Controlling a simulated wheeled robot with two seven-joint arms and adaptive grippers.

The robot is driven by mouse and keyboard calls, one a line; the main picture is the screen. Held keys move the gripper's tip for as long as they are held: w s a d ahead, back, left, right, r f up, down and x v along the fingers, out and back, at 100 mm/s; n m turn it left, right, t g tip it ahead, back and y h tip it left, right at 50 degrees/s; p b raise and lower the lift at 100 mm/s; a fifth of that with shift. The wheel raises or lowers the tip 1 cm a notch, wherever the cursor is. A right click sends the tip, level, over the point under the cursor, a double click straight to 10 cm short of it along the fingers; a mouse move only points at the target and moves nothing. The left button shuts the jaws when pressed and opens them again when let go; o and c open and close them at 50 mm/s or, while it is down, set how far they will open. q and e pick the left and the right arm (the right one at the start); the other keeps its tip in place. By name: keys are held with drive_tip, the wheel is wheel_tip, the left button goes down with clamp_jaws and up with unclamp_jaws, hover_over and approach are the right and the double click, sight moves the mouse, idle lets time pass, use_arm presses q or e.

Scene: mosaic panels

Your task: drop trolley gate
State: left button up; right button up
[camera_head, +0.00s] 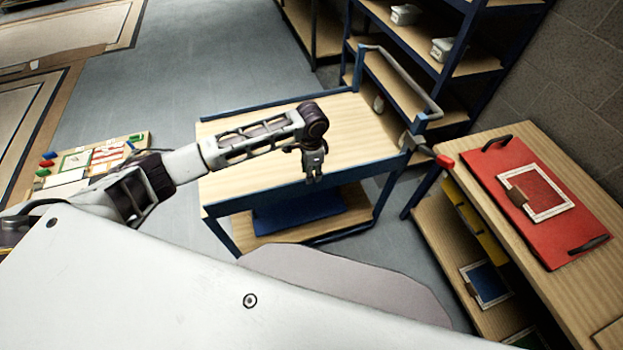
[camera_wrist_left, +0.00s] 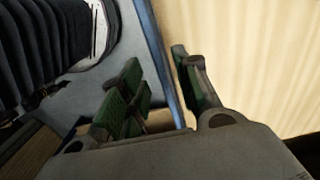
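The trolley (camera_head: 250,188) has a blue frame and a pale wooden top, and stands in the middle of the head view. A grey push handle (camera_head: 405,80) rises at its far right end. A lever with a red tip (camera_head: 443,161) sticks out at its right corner, by a small grey fitting (camera_head: 414,142). I cannot tell which part is the gate. My left gripper (camera_head: 313,178) points down over the near long edge of the top. In the left wrist view its green-padded fingers (camera_wrist_left: 158,92) are apart, with the trolley's blue edge (camera_wrist_left: 160,60) seen between them. My right gripper is not in view.
A wooden bench (camera_head: 545,275) at the right carries a red panel (camera_head: 530,195) with black handles. Blue shelving (camera_head: 440,70) stands behind the trolley. A blue item (camera_head: 300,212) lies on the trolley's lower shelf. A board with coloured pieces (camera_head: 90,160) is at the left. Grey floor is open upper left.

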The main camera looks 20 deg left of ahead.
sight(311, 185)
use_arm(q)
drive_tip(key=shift+f, duration=2.4)
drive_tip(key=shift+c, duration=0.2)
clamp_jaws()
